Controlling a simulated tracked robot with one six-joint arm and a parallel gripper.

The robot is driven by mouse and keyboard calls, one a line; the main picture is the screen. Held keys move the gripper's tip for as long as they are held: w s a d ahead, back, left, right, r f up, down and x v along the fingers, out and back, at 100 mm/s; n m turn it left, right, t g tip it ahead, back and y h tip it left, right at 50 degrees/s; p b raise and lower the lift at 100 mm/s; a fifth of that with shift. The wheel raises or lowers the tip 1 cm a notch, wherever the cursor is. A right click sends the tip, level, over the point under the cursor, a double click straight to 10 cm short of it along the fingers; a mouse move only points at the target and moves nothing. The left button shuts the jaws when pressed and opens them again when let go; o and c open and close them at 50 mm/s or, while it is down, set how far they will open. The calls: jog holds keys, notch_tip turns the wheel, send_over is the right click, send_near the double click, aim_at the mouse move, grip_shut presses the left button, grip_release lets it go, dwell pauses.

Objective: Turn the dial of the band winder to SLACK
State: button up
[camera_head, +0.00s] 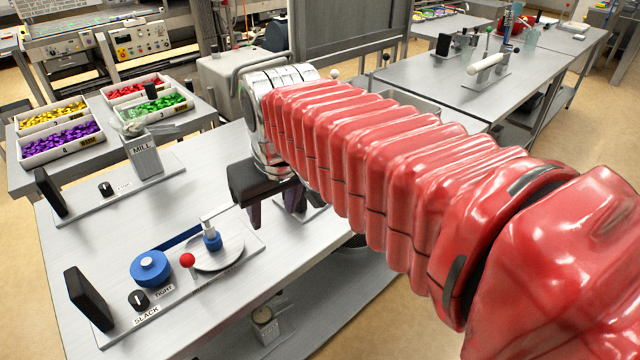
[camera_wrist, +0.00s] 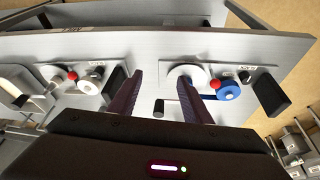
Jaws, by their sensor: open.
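The band winder's base plate (camera_head: 118,336) lies on the bench at the front left. Its black dial (camera_head: 138,299) is between the blue spool (camera_head: 151,268) and the SLACK label (camera_head: 147,315); the TIGHT label (camera_head: 164,291) is to the right. The dial's pointer is too small to read surely. The winder also shows at right in the wrist view, with the dial (camera_wrist: 245,77) beyond the blue spool (camera_wrist: 228,91). My gripper (camera_head: 274,212) is open and empty, above the bench to the right of the winder, apart from the dial. Its two purple fingers (camera_wrist: 161,80) show in the wrist view.
A black upright block (camera_head: 88,300) is at the winder's left end. A MILL unit (camera_head: 144,158) and bead trays (camera_head: 60,143) are farther back. A second red-knobbed unit (camera_wrist: 72,76) is left.

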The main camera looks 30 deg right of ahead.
jog(key=w+d+f+g, duration=0.2)
jog(key=w+d, duration=0.7)
jog(key=d, duration=0.2)
jog(key=w+d+f+g, duration=0.2)
jog(key=w+d, duration=0.7)
jog(key=d, duration=0.2)
jog(key=shift+w+d+m+y, duration=0.15)
jog(key=shift+d+m+y, duration=0.05)
jog(key=shift+m+y, duration=0.1)
jog(key=shift+f, duration=0.1)
notch_tip(320, 180, down, 14)
jog(key=shift+r, duration=0.15)
jog(key=c, duration=1)
